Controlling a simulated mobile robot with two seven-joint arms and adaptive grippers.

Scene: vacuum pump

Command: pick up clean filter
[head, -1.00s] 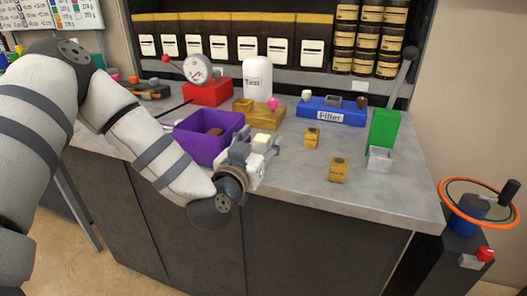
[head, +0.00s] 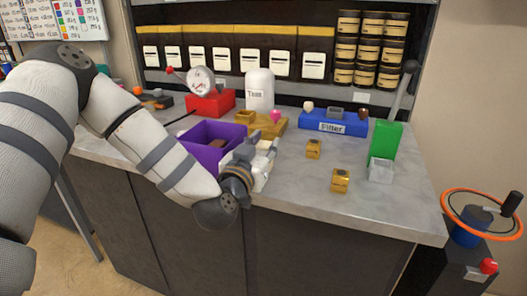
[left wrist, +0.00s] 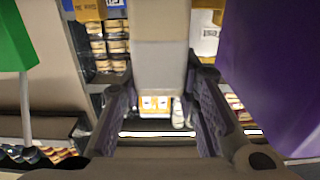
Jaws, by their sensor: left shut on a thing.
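My left gripper (head: 256,151) is at the front of the counter, just right of the purple bin (head: 198,148). It is shut on a pale block, which fills the space between its fingers in the left wrist view (left wrist: 160,50). In the head view the block is small and partly hidden by the gripper, so I cannot tell for sure that it is the clean filter. A blue tray labelled Filter (head: 312,124) stands farther back, with small white, grey and brown pieces on it. My right gripper is not in view.
Two small yellow-brown boxes (head: 313,149) (head: 340,181) stand on the counter to the right. A white bottle (head: 260,90) and a red gauge base (head: 211,103) stand behind. The front right counter is mostly bare.

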